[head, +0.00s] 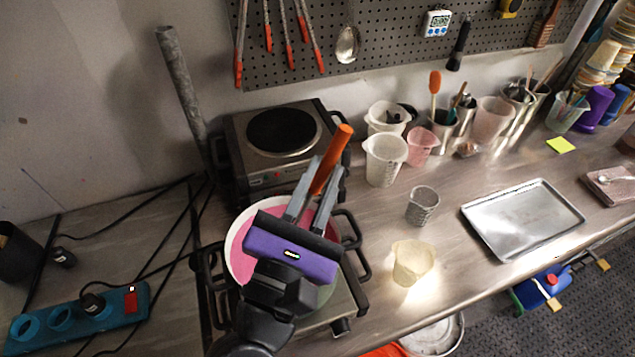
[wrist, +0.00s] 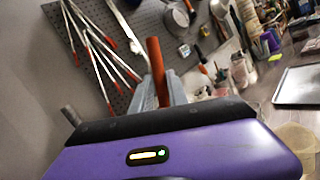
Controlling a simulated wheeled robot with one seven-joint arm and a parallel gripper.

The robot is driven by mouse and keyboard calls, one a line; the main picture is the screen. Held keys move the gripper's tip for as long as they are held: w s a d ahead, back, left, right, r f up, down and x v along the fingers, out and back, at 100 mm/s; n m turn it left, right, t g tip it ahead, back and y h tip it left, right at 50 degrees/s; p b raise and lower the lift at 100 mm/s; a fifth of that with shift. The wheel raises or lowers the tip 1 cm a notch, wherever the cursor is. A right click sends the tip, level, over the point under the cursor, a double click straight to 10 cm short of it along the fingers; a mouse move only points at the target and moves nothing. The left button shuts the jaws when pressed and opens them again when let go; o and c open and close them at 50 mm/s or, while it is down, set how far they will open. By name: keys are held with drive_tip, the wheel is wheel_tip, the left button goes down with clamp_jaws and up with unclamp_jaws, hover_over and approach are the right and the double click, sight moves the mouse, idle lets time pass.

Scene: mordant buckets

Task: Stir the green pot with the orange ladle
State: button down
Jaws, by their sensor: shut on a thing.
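An orange handle (head: 332,155), likely the ladle's, is held between the two grey fingers of my gripper (head: 322,185). It sticks up and leans to the right. In the wrist view the orange handle (wrist: 156,68) also stands between the fingers. The ladle's lower end is hidden behind my gripper's purple body. A pot with a pale rim and pink inside (head: 238,250) stands on the front hot plate, under my gripper. My gripper and arm cover most of it, so I cannot tell whether the ladle touches it. I see no clearly green pot.
A second hot plate (head: 283,131) stands behind, bare. Right of the pot are a small grey cup (head: 422,206), a yellowish beaker (head: 411,262) and a metal tray (head: 523,217). Several beakers line the wall.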

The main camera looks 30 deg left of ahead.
sight(346, 134)
drive_tip(key=shift+w+d+r, duration=0.35)
drive_tip(key=shift+w+r, duration=0.05)
drive_tip(key=shift+r, duration=0.8)
drive_tip(key=shift+w+d+r, duration=0.3)
drive_tip(key=shift+w+r, duration=0.05)
drive_tip(key=shift+r, duration=0.8)
drive_tip(key=shift+w+d+r, duration=0.35)
drive_tip(key=shift+w+r, duration=0.05)
drive_tip(key=shift+r, duration=0.8)
wheel_tip(346, 134, up, 11)
